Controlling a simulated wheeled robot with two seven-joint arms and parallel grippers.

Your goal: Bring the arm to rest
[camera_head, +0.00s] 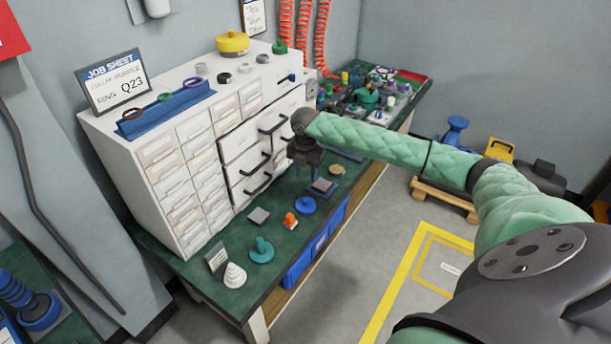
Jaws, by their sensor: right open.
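My right arm, in a green padded sleeve (375,142), reaches in from the right across the head view. Its dark gripper (308,172) hangs above the green workbench (228,268), close to the drawer fronts of the white cabinet (150,200). The gripper is open and I see nothing held in it. Its fingertips are small and partly dark against the bench and drawers. A small block on a pad (324,187) lies on the bench just right of and below the gripper. My left gripper is not in view.
Blue disc (305,205), orange piece (290,221), teal knob (262,250) and white cone (234,275) stand along the bench front. A job sheet sign (112,80) stands on the cabinet. Cluttered parts (368,98) fill the bench's far end.

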